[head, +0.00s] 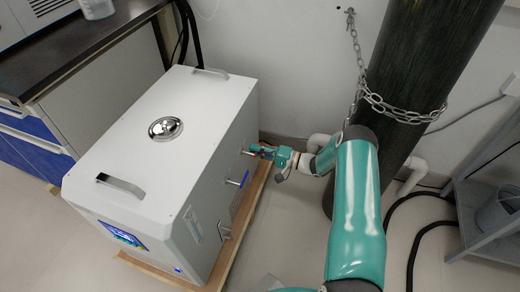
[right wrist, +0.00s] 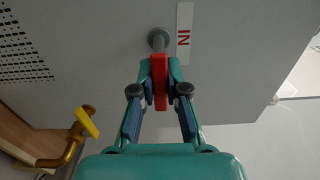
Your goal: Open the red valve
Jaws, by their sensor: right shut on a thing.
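The red valve (right wrist: 160,80) is a slim red handle on a grey stem that comes out of the white box's side panel, beside a label reading "IN" (right wrist: 184,38). In the right wrist view the handle lies upright in the picture, in line with the stem. My right gripper (right wrist: 160,86) is shut on it, with one finger on each side. In the head view my right gripper (head: 258,152) reaches the box's right side from the right, and the handle is mostly hidden there. My left gripper is not in view.
The white distiller box (head: 150,110) stands on a wooden base. A blue-handled valve (head: 238,182) is nearer on the same side. A yellow handle (right wrist: 87,122) on a brass pipe shows lower left in the wrist view. A chained dark cylinder (head: 420,60) stands behind my right arm.

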